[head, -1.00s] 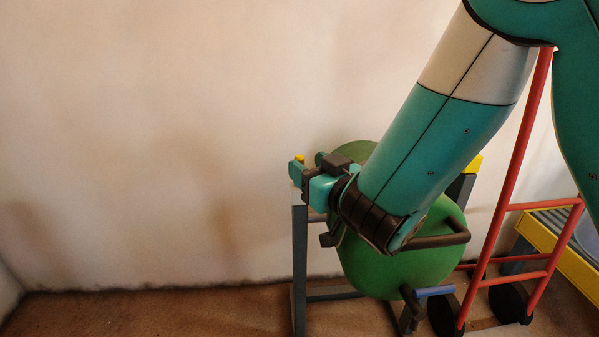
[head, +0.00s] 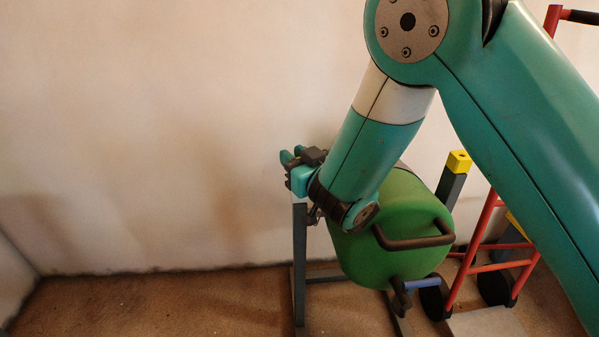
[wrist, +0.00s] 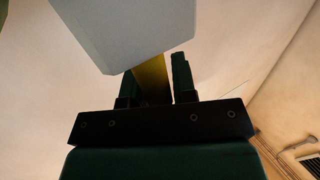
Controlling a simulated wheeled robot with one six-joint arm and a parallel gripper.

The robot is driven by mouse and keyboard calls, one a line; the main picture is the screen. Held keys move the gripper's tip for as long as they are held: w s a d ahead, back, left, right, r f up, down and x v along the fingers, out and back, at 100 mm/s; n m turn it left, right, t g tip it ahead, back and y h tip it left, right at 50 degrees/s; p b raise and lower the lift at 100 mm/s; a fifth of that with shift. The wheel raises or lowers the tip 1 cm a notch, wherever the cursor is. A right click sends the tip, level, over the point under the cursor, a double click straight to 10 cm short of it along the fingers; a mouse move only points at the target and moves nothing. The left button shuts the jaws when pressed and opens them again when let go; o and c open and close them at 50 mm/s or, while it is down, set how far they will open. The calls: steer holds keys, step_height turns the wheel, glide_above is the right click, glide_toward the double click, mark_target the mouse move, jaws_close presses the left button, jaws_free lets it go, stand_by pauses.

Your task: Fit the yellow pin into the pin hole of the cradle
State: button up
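The cradle is a dark grey frame; its left post (head: 299,250) stands under my gripper and carries a green drum (head: 390,240) to the right. My gripper (head: 290,156) is at the top of this post in the head view. The yellow pin (wrist: 152,82) lies between my two fingers (wrist: 157,80) in the wrist view, slightly slanted to them. A pale grey block (wrist: 125,32), seemingly the post's top, covers its far end. Whether the fingers press on the pin is unclear. The pin hole is not visible, and the head view does not show the pin.
A yellow-capped grey post (head: 456,170) stands behind the drum at right. A red hand truck (head: 485,240) is farther right, partly behind my arm. The drum has a dark handle (head: 415,240). A plain wall (head: 150,130) is behind; the floor at left is clear.

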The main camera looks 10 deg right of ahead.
jaws_close()
step_height(320, 180, up, 20)
steer(key=p, duration=1.9)
steer(key=shift+p, duration=0.35)
